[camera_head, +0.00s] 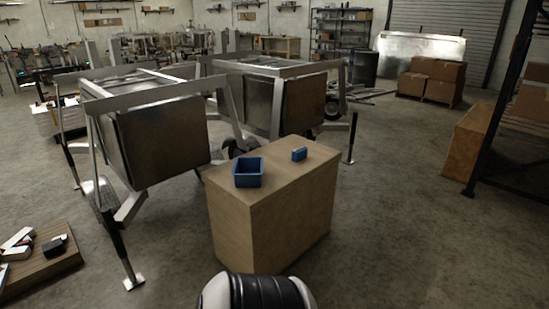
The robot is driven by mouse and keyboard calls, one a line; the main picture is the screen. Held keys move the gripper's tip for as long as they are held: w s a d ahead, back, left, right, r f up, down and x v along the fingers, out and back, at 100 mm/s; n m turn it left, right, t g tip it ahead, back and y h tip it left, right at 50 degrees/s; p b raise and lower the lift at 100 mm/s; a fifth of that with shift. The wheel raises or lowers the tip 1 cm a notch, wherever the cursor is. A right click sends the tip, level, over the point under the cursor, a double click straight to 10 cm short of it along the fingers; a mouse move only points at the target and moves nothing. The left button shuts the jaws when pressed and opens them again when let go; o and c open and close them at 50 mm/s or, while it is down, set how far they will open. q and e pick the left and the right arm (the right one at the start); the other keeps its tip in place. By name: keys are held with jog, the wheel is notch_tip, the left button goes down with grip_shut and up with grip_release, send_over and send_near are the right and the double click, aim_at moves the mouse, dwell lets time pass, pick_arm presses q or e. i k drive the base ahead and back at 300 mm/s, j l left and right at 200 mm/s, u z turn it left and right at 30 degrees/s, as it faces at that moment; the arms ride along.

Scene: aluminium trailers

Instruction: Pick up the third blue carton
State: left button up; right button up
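A small blue carton (299,154) lies on top of the wooden box-like table (265,215), toward its far right part. A blue open bin (248,172) stands on the same top, to the left of the carton and nearer. The bin's inside looks dark, and I cannot tell whether it holds anything. No other blue carton shows clearly. Neither of my grippers is in view. A white and black rounded part (257,292) at the bottom middle looks like part of my own body.
Aluminium trailers (165,140) with legs stand behind and left of the table. A pallet with small items (38,262) lies at lower left. Cardboard boxes (432,80) and a dark rack (500,100) stand at right. The floor right of the table is clear.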

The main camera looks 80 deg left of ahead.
aim_at(301, 153)
jog(key=u, duration=0.45)
jog(key=l+u, duration=0.1)
jog(key=u, duration=0.35)
jog(key=l+u, duration=0.1)
jog(key=u, duration=0.85)
jog(key=l+u, duration=0.1)
jog(key=u, duration=0.35)
jog(key=k+l+u, duration=0.3)
jog(key=i+l, duration=0.1)
